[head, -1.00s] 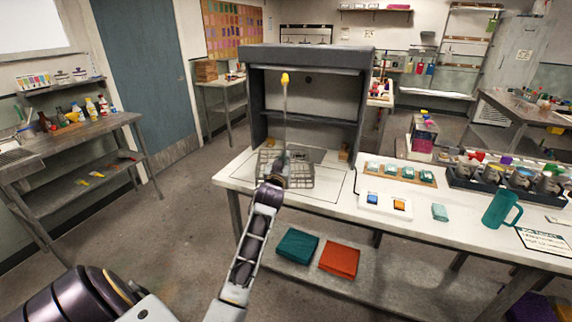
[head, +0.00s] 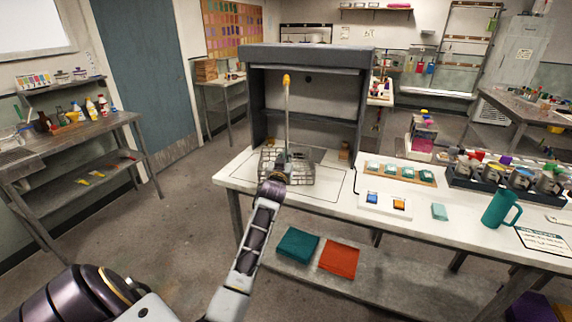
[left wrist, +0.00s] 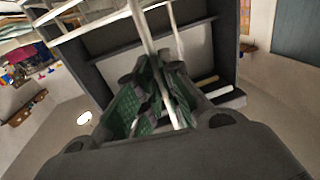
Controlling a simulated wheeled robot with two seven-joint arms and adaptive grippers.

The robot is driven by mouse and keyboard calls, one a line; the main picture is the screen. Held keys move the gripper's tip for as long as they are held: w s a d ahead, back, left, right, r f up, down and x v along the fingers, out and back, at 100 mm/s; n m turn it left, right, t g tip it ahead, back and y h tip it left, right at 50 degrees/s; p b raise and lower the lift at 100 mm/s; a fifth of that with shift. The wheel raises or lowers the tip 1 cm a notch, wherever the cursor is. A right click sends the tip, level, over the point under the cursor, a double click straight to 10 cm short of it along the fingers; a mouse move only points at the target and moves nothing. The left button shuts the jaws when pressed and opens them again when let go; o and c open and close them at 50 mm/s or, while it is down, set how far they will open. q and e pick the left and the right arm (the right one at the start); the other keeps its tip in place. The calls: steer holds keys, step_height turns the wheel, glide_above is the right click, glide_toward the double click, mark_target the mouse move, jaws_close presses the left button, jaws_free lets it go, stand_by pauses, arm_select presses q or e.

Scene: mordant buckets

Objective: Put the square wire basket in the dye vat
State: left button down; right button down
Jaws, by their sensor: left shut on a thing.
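The square wire basket (head: 302,176) is at the front of the dark hood on the white table, near its left end. A long thin upright rod with a yellow tip (head: 286,79) rises at the basket. My left gripper (head: 283,163) is at the basket, partly hidden behind my own arm. In the left wrist view its green-padded fingers (left wrist: 155,98) are shut on a pale rod, which looks like the basket's handle. I cannot tell whether the basket touches the table. I cannot make out a dye vat for sure. My right gripper is not in view.
The hood (head: 306,58) has side walls and a roof around the basket's back. To the right are a white pad (head: 384,204) with blue and orange blocks, a teal jug (head: 500,208) and a dark tray (head: 470,186) of grey pots. Folded cloths (head: 338,258) lie on the shelf below.

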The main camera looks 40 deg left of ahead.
arm_select(q)
step_height(320, 180, down, 2)
steer(key=c, duration=1.7)
jaws_free()
steer(key=shift+f, duration=0.15)
steer(key=shift+o, duration=0.5)
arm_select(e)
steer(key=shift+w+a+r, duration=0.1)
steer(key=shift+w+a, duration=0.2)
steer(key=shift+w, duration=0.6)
